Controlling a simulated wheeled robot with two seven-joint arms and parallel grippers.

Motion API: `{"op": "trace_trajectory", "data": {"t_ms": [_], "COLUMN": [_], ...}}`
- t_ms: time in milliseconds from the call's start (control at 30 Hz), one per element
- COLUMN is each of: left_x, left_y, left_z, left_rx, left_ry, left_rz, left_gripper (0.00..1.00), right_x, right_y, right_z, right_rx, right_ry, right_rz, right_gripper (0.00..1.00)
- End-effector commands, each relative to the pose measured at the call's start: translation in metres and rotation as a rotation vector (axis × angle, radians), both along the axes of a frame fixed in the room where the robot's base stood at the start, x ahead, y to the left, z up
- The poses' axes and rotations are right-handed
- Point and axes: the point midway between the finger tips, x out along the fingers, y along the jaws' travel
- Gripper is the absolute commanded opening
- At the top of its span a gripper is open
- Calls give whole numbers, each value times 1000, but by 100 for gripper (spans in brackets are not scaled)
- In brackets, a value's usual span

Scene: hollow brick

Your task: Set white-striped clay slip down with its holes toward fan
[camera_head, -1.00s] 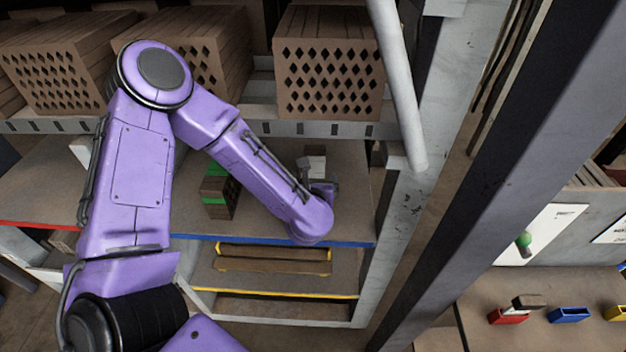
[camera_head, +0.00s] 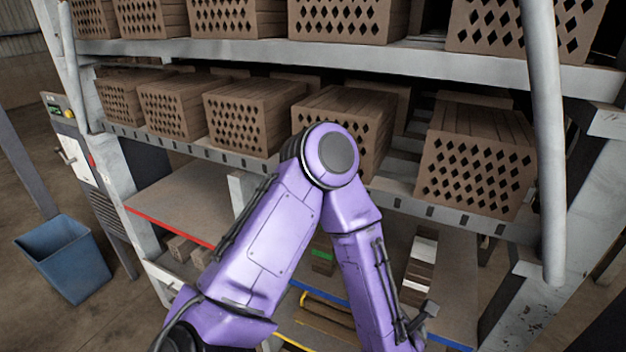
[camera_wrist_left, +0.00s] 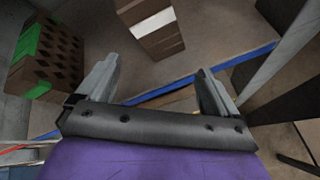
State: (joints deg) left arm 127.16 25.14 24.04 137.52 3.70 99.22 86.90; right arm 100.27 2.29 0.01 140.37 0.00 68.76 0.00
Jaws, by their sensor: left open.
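The white-striped clay slip (camera_head: 420,262) is a brown block with white bands, resting on the blue-edged shelf (camera_head: 456,304). It also shows in the left wrist view (camera_wrist_left: 160,38), at the top centre, apart from the fingers; I cannot make out holes on its visible faces. My left gripper (camera_wrist_left: 158,82) is open and empty, with the slip beyond its fingertips. In the head view the gripper (camera_head: 424,316) is partly hidden by my arm at the shelf front. I cannot make out a fan. My right gripper is not in view.
A green-striped block (camera_head: 322,256) with holes stands left of the slip; it also shows in the left wrist view (camera_wrist_left: 48,52). Hollow bricks (camera_head: 478,160) fill the shelf above. A white pole (camera_head: 543,130) rises at right. A blue bin (camera_head: 66,258) stands at left.

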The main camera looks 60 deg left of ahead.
Motion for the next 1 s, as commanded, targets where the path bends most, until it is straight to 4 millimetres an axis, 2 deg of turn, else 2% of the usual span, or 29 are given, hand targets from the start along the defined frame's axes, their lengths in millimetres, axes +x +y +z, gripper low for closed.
{"op": "trace_trajectory", "data": {"t_ms": [33, 67, 100, 167, 200, 300, 400, 533, 767, 867, 933, 967, 1000], "left_x": [-24, -41, -65, -104, -130, -186, -221, -236, -236, -235, -235, -235, -235], "left_y": [1, 3, 7, 15, 21, 38, 50, 55, 55, 55, 55, 55, 55], "left_z": [-40, -63, -91, -128, -147, -178, -192, -196, -198, -217, -240, -250, -261], "left_rx": [192, 324, 492, 724, 856, 1103, 1238, 1295, 1296, 1297, 1296, 1296, 1295], "left_ry": [189, 314, 475, 693, 816, 1034, 1136, 1169, 1169, 1168, 1168, 1168, 1167], "left_rz": [-173, -304, -491, -784, -978, -1413, -1708, -1849, -1848, -1846, -1845, -1845, -1843], "left_gripper": [94, 94, 94, 94, 94, 94, 94, 94, 94, 94, 94, 87, 74], "right_x": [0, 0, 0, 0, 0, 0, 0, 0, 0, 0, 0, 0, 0], "right_y": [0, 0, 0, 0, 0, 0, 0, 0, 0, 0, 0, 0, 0], "right_z": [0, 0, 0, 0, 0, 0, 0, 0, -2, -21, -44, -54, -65], "right_rx": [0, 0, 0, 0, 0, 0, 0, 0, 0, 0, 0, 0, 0], "right_ry": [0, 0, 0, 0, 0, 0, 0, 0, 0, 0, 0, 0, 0], "right_rz": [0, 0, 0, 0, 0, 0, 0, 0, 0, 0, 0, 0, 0], "right_gripper": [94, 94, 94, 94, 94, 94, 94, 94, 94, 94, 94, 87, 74]}}
